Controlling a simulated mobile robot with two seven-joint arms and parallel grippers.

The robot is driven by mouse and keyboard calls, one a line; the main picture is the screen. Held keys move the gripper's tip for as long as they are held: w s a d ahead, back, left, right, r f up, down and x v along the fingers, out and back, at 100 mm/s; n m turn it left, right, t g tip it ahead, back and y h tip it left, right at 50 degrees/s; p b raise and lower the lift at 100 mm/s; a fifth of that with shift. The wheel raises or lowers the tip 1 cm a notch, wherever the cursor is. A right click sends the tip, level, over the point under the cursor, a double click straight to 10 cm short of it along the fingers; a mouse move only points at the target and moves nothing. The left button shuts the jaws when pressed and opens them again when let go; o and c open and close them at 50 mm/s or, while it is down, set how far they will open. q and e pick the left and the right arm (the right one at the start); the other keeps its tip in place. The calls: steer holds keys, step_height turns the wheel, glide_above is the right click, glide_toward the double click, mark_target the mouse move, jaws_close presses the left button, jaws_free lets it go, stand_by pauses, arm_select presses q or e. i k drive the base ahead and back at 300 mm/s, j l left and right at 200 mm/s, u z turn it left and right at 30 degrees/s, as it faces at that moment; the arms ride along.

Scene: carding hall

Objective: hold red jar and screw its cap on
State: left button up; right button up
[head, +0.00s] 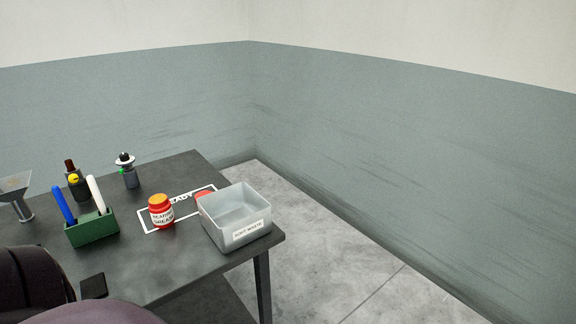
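The red jar (161,219) stands upright on the dark table, on a white-outlined marked area (149,228). Its white label reads something like "bearing grease". Its top looks orange-yellow, and I see no red cap on it. A flat red round thing (203,193), which looks like the cap, lies on the marked area to the right of the jar, partly hidden behind the clear bin. Neither gripper can be made out. Dark and purplish parts at the lower left look like my own arm.
The clear bin (224,229) with a label stands at the table's right corner. A green holder (92,231) with blue and white handles, a funnel (19,208), a dark bottle (79,187) and a grey bottle (130,177) stand left and behind. A black block (93,286) is at front.

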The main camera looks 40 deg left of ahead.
mark_target(160, 208)
steer(key=i+l+u, duration=0.1)
steer(key=i+u, duration=0.15)
steer(key=i, duration=0.3)
steer(key=i+l+u, duration=0.25)
steer(key=i, duration=0.35)
steer(key=i+u, duration=0.2)
steer(key=u, duration=0.2)
steer(key=i+u, duration=0.15)
steer(key=u, duration=0.3)
steer(key=i+l+u, duration=0.15)
steer(key=u, duration=0.25)
steer(key=i+l+u, duration=0.15)
steer(key=u, duration=0.3)
steer(key=i+l+u, duration=0.15)
steer(key=u, duration=0.25)
steer(key=l+u, duration=0.2)
steer(key=u, duration=0.25)
steer(key=i+l+u, duration=0.1)
steer(key=l+u, duration=0.2)
steer(key=u, duration=0.15)
steer(key=l+u, duration=0.25)
steer(key=u, duration=0.15)
steer(key=l+u, duration=0.8)
steer(key=l, duration=0.2)
